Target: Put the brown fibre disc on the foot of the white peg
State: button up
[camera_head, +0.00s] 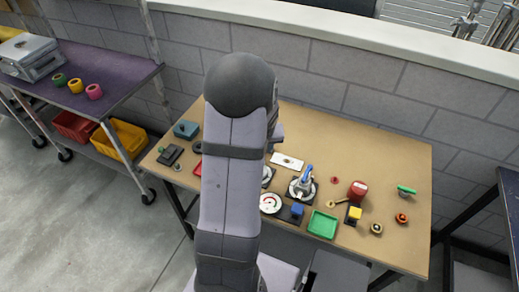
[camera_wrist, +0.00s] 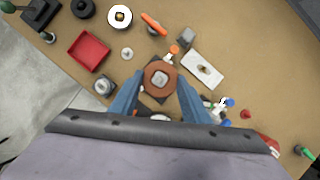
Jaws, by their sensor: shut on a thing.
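The brown fibre disc (camera_wrist: 150,77) is between the blue fingers of my gripper (camera_wrist: 160,79) in the wrist view. The gripper is shut on it, with a finger at each side. A pale, square-looking shape (camera_wrist: 159,78) shows in the middle of the disc and may be the white peg. I cannot tell whether the peg passes through the disc or stands below it, nor how high the disc is. A dark base (camera_wrist: 149,98) shows partly under the disc. In the head view my arm hides the gripper, disc and peg.
A red tray (camera_wrist: 88,54), a white plate with a hole (camera_wrist: 210,77) and an orange-topped part (camera_wrist: 174,49) lie around the gripper. Farther right on the table stand a blue-handled fitting (camera_head: 306,178), a green tray (camera_head: 322,224) and a red cylinder (camera_head: 358,188).

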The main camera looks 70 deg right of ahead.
jog(key=w+f+n+t+y, duration=0.1)
jog(key=w+f+n, duration=0.3)
jog(key=w, duration=0.6)
jog(key=shift+w+d+f, duration=0.15)
jog(key=shift+d+f, duration=0.05)
jog(key=shift+f, duration=0.15)
jog(key=shift+f, duration=0.1)
notch_tip(320, 180, down, 4)
jog(key=b, duration=0.5)
jog(key=shift+f, duration=0.4)
jog(key=shift+p, duration=0.6)
dwell(1.1)
